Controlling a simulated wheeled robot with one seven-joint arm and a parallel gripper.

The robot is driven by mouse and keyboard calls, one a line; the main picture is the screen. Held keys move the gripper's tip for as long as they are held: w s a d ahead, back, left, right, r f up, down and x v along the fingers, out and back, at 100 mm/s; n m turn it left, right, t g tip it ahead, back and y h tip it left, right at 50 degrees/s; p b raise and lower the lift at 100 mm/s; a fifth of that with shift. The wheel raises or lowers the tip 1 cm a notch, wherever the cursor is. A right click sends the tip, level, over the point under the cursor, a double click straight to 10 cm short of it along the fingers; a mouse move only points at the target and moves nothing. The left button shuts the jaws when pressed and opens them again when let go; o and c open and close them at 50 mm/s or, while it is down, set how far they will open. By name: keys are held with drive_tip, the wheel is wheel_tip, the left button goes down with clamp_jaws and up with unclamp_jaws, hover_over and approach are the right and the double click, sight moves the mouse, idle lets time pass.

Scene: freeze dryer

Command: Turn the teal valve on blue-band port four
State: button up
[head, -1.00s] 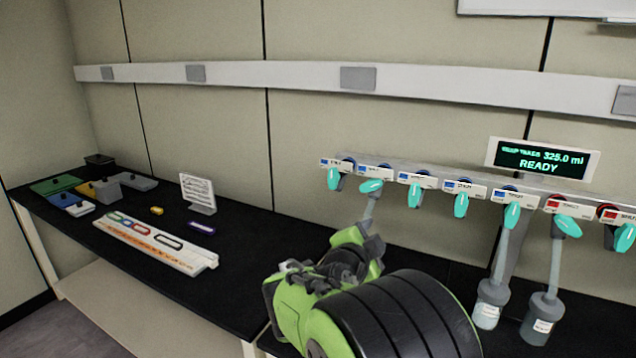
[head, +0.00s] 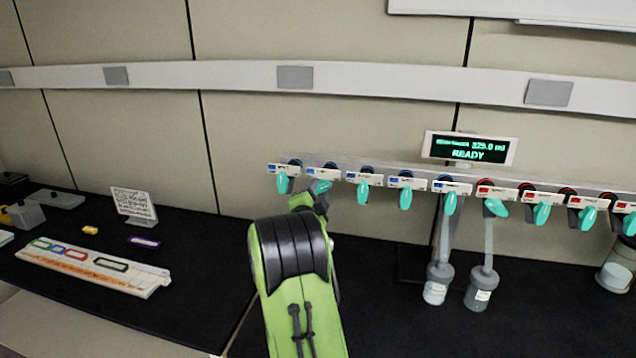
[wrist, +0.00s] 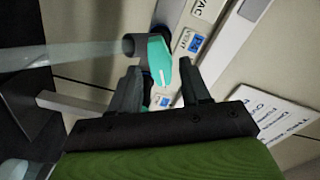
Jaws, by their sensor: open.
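Several teal valves hang in a row on the white manifold. A clear tube joins the port there. In the head view this seems to be the second valve from the left (head: 321,186), set slanted and partly behind my arm. My gripper (wrist: 158,66) is open, with the valve's handle showing between its fingertips. I cannot tell whether they touch it. In the head view the fingers are mostly hidden by my arm.
A display (head: 468,149) reading READY stands above the manifold. Red-label ports (head: 534,197) continue to the right. Two flasks (head: 437,285) (head: 482,289) hang below nearby ports.

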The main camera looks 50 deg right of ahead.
drive_tip(key=shift+x, duration=0.85)
drive_tip(key=shift+a, duration=0.1)
drive_tip(key=shift+c, duration=0.3)
clamp_jaws()
drive_tip(key=shift+f, duration=0.1)
